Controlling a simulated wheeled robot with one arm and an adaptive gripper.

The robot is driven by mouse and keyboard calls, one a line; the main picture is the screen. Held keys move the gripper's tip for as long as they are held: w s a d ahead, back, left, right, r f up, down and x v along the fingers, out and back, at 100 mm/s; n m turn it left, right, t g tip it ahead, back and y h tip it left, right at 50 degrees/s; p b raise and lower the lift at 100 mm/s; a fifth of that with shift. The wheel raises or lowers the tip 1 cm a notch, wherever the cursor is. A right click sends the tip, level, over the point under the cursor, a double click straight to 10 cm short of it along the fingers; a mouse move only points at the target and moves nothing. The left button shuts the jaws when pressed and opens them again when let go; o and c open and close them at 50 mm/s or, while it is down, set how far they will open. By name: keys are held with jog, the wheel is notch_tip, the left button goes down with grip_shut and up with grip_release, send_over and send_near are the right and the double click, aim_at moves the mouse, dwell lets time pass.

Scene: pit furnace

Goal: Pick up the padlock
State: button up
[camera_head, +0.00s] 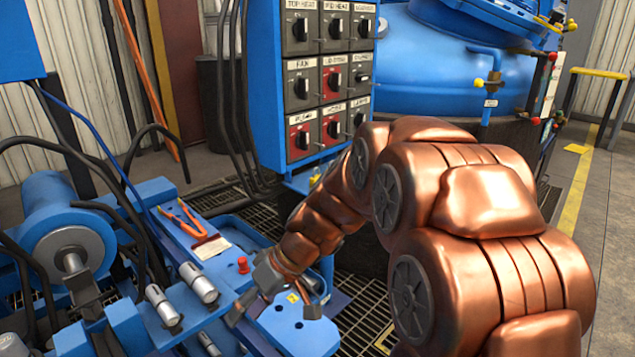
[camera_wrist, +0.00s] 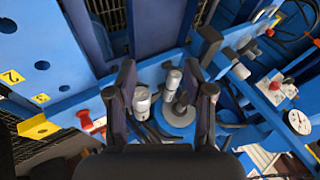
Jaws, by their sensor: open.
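I cannot make out a clear padlock in either view. A small red piece (camera_head: 243,265) stands on the blue machine bed left of my gripper; it looks like a knob, and I cannot tell if it is a lock. A similar red piece (camera_wrist: 83,118) shows at the left in the wrist view, beside a yellow plate (camera_wrist: 38,127). My gripper (camera_head: 272,314) is low over the blue bed, pointing down. In the wrist view its fingers (camera_wrist: 166,85) are apart with nothing held; silver cylinders (camera_wrist: 173,82) show beyond and between them.
Orange-handled pliers (camera_head: 184,220) lie on the blue bed. A control cabinet (camera_head: 305,80) with rotary switches stands behind my arm. Hoses and silver cylinders (camera_head: 198,283) crowd the left. A pressure gauge (camera_wrist: 299,121) shows at the right in the wrist view. Floor grating (camera_head: 360,310) lies beside the bed.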

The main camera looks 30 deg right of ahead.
jog(key=w+d+r+t+p, duration=0.2)
jog(key=w+d+r+t, duration=0.25)
jog(key=w+d, duration=0.4)
jog(key=t+h+p, duration=0.3)
jog(key=t+h, duration=0.1)
jog(key=t, duration=0.2)
send_near(317, 181)
jog(key=w, duration=0.3)
jog(key=x, duration=0.2)
jog(key=f+x, duration=0.1)
jog(key=x, duration=0.4)
jog(key=shift+s+f, duration=0.2)
jog(key=shift+s, duration=0.15)
jog(key=shift+w+a+f+y, duration=0.15)
jog(key=shift+w+y, duration=0.15)
jog(key=shift+w, duration=0.15)
jog(key=shift+c, duration=0.4)
jog(key=c, duration=0.9)
